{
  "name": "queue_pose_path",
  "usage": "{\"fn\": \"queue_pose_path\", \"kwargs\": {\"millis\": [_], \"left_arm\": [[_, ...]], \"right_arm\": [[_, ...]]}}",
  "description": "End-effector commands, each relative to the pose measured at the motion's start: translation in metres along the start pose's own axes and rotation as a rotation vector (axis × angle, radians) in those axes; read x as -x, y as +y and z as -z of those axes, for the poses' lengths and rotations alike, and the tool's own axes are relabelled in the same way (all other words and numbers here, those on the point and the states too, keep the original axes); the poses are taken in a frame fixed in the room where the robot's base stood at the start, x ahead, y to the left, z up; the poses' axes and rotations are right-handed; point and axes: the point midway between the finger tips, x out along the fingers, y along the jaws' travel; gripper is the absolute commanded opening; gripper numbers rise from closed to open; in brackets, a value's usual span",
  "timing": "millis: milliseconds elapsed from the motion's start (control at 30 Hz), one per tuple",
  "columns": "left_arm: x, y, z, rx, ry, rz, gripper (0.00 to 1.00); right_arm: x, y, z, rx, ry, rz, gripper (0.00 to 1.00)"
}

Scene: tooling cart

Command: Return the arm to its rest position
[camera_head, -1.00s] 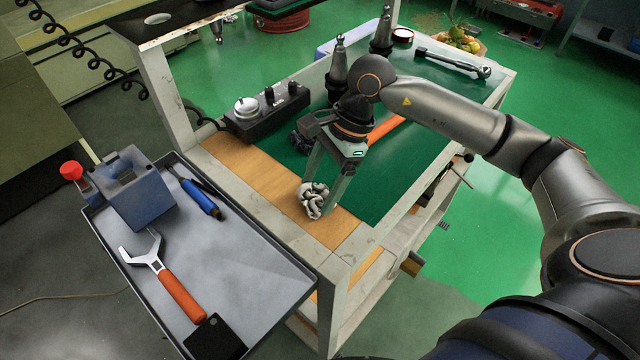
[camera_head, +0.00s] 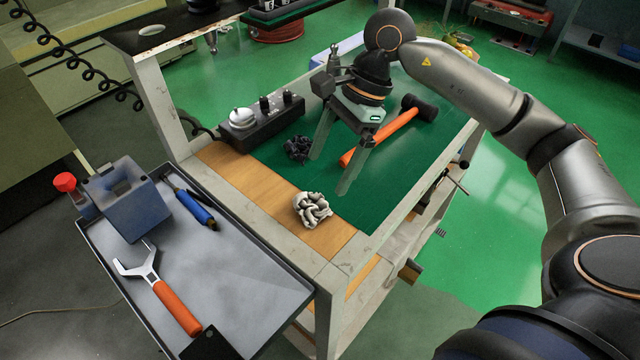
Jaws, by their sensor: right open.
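My right gripper (camera_head: 328,174) hangs open and empty above the green mat of the tooling cart, fingers pointing down. My right arm (camera_head: 480,90) reaches in from the right side of the view. A crumpled whitish knotted thing (camera_head: 312,209) lies on the wooden strip (camera_head: 240,176) at the cart's near edge, in front of the gripper and apart from it. My left gripper is not in view.
A hammer with an orange handle (camera_head: 380,137) and a dark crumpled thing (camera_head: 298,149) lie on the mat near the gripper. A black control box (camera_head: 262,122) stands at the left. A grey side tray (camera_head: 235,265) holds an orange-handled wrench (camera_head: 175,306), blue tool (camera_head: 196,208) and blue-grey block (camera_head: 130,204).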

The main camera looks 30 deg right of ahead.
Motion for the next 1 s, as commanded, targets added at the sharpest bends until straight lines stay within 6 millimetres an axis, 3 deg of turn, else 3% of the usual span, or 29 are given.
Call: {"fn": "queue_pose_path", "kwargs": {"millis": [200, 567, 667, 1000], "left_arm": [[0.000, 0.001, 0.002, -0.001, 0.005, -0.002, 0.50], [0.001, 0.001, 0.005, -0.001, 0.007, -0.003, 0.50], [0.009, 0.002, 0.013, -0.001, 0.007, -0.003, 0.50], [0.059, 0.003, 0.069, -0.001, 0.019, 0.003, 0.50]], "right_arm": [[0.038, -0.001, 0.000, -0.001, 0.001, 0.002, 1.00], [0.051, 0.000, -0.001, 0.000, 0.001, -0.001, 1.00], [0.062, 0.000, -0.005, 0.000, 0.001, -0.001, 1.00], [0.129, 0.000, -0.034, 0.000, 0.000, -0.001, 1.00]]}}
